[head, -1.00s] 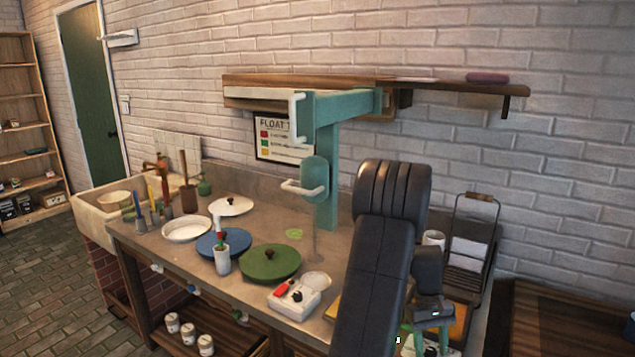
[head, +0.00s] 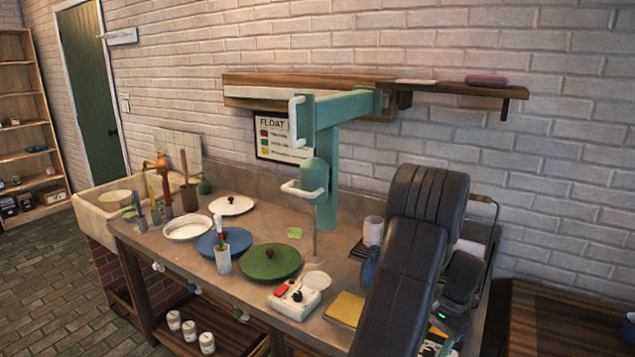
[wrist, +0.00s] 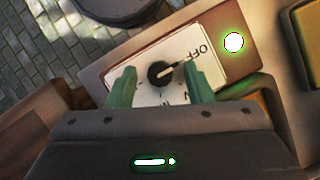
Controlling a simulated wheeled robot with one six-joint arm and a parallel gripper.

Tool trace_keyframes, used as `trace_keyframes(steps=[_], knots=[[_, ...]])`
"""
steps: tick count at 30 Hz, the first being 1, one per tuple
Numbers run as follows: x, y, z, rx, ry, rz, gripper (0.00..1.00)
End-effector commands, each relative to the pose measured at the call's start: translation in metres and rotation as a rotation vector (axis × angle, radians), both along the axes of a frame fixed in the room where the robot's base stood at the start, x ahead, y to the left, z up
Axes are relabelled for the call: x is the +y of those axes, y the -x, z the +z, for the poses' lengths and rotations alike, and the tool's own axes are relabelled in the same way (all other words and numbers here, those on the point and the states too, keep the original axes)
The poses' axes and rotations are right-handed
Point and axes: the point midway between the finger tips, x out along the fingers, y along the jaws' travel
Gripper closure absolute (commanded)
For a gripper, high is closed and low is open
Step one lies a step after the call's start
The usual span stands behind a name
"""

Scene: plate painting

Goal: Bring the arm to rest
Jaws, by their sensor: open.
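My gripper (wrist: 160,74) shows in the wrist view with its two green fingers apart and nothing held between them. Beyond the fingertips is a white dial plate (wrist: 150,95) marked OFF, with a black knob (wrist: 160,73) whose pointer is toward the OFF lettering. I cannot tell whether the fingers touch the plate. In the head view my dark arm (head: 415,255) stands folded at the right end of the bench, and its links hide the fingers.
The bench holds a green disc (head: 269,262), a blue disc (head: 235,241), white plates (head: 187,228), a white control box (head: 294,299) and a yellow block (head: 344,309). A teal frame (head: 326,190) rises behind. A lit round lamp (wrist: 233,42) is beside the dial plate.

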Motion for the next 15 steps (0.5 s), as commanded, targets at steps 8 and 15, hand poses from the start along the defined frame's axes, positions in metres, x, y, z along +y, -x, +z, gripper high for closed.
trace_keyframes(steps=[8, 15], knots=[[-0.0013, 0.0024, 0.0009, -0.001, 0.0, -0.316, 0.53], [-0.0011, 0.0034, 0.0007, -0.001, -0.001, -0.54, 0.53]])
